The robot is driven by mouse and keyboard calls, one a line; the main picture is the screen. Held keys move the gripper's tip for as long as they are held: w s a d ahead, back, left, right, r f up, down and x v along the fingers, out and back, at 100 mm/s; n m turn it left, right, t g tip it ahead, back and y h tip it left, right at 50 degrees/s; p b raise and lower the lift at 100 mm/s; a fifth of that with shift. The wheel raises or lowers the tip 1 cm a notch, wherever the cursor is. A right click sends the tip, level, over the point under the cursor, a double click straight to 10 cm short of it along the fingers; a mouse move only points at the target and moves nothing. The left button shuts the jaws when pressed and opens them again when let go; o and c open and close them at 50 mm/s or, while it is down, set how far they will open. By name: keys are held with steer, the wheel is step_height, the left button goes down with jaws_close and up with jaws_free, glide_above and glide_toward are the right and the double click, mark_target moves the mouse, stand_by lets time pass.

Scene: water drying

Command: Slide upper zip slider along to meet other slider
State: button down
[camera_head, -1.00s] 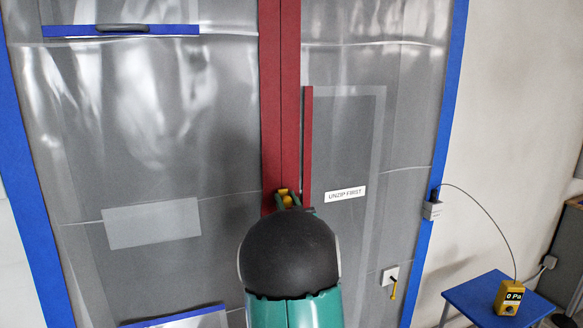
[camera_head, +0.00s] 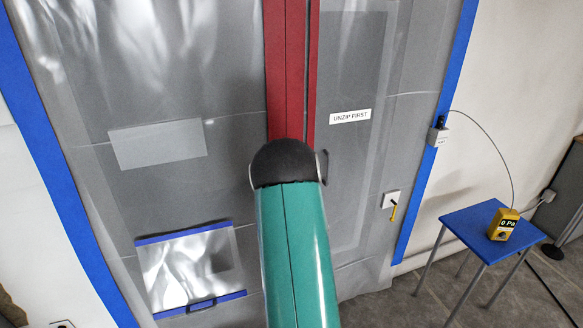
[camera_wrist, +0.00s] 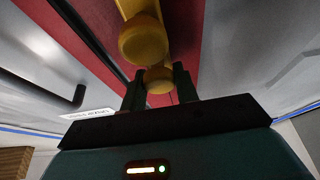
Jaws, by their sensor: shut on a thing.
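A dark red zip strip (camera_head: 287,70) runs down the grey plastic sheet in the head view. My arm covers its lower part, so my gripper and the sliders are hidden there. In the wrist view my gripper (camera_wrist: 158,88) is shut on a small yellow rounded piece (camera_wrist: 158,78), a zip slider pull, against the red strip (camera_wrist: 208,35). A larger yellow knob (camera_wrist: 143,40) shows just above it in the picture, close by. I cannot tell whether the two yellow parts touch or belong to separate sliders.
A white UNZIP FIRST label (camera_head: 350,116) is right of the zip. A blue stool (camera_head: 465,222) with a yellow gauge (camera_head: 503,224) stands at the right, joined by a cable to a wall box (camera_head: 438,135). A blue-edged flap (camera_head: 190,262) is low on the left.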

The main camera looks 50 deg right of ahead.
steer(key=c, duration=1.1)
jaws_free()
steer(key=shift+w+d, duration=0.1)
steer(key=shift+w, duration=0.05)
steer(key=v, duration=1.4)
steer(key=shift+r, duration=0.1)
